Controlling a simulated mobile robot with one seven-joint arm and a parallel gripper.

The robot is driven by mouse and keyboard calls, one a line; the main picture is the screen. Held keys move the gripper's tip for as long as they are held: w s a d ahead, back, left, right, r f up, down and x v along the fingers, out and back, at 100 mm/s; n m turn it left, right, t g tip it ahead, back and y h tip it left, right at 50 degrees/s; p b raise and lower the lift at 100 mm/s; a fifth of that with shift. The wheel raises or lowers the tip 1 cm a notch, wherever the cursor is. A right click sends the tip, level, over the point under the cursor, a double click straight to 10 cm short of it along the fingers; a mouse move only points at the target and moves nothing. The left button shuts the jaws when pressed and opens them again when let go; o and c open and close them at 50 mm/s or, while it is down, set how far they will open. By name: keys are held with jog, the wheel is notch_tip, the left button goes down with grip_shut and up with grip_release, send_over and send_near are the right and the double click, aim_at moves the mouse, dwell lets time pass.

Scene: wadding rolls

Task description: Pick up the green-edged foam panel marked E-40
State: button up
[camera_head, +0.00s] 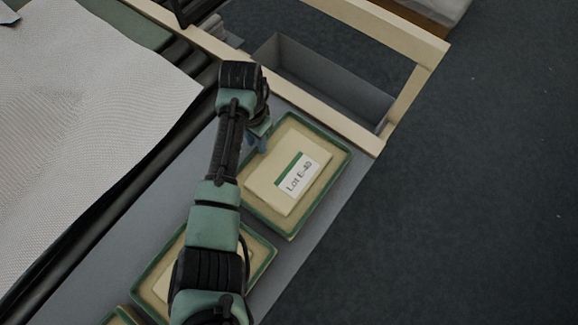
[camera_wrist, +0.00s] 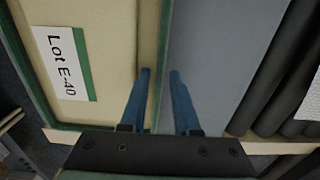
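The green-edged foam panel marked E-40 (camera_head: 265,187) lies flat on the grey table, tan with a green border and a white "Lot E-40" label. It fills the left of the wrist view (camera_wrist: 112,25). My gripper (camera_head: 262,138) is at the panel's upper-left edge in the head view. In the wrist view its two blue fingers (camera_wrist: 160,72) are apart. One finger is over the panel's side and one over the grey surface, with the green edge between them. I cannot tell whether they touch the edge.
A second green-edged panel (camera_head: 262,254) lies nearer, partly hidden by my arm. Another panel corner (camera_head: 122,316) shows at the bottom. White textured wadding (camera_head: 90,120) and dark rollers (camera_wrist: 290,80) lie alongside. A grey bin (camera_head: 325,80) sits inside a wooden frame (camera_head: 425,75).

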jog(key=shift+f, duration=0.3)
grip_shut()
